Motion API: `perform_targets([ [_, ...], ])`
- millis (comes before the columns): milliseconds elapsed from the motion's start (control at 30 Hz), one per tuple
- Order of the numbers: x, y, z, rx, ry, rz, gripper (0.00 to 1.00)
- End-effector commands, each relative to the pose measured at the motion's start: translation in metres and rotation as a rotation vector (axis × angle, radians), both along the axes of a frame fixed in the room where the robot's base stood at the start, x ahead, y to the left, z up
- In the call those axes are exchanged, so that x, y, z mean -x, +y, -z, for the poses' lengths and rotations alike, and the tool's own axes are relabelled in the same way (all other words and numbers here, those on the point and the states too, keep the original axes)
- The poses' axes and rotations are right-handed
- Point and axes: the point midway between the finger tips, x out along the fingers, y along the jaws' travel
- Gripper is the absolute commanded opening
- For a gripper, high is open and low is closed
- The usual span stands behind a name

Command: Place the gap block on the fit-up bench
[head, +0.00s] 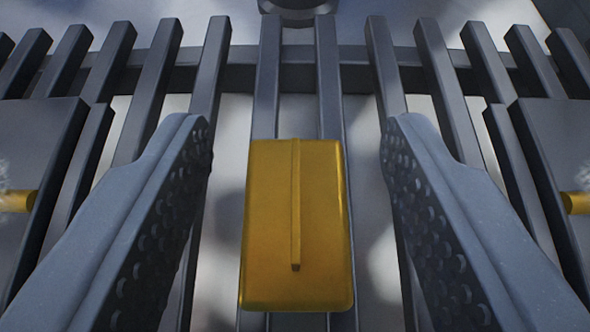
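The gap block (320,230) is a yellow box with a thin raised rib along its top. It lies on dark grey parallel slats in the middle of the head view. My gripper (296,140) is open, with one grey studded finger to the left of the block and one to the right. A clear space shows between each finger and the block, and neither finger touches it. I cannot tell whether the slats belong to the fit-up bench.
Dark plates with short yellow pegs stand at the left (18,201) and right (576,203) edges. A dark crossbar (230,72) runs behind the slats. A dark round part (297,8) shows at the top. A pale surface lies below the gaps.

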Motion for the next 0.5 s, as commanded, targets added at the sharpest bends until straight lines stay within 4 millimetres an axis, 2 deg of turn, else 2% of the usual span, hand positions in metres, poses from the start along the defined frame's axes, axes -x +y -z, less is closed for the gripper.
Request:
perform_targets([
  [333, 0.001, -0.001, -0.002, 0.000, 0.001, 0.001, 0.49],
  [500, 0.013, -0.002, -0.007, 0.000, 0.003, 0.002, 0.49],
])
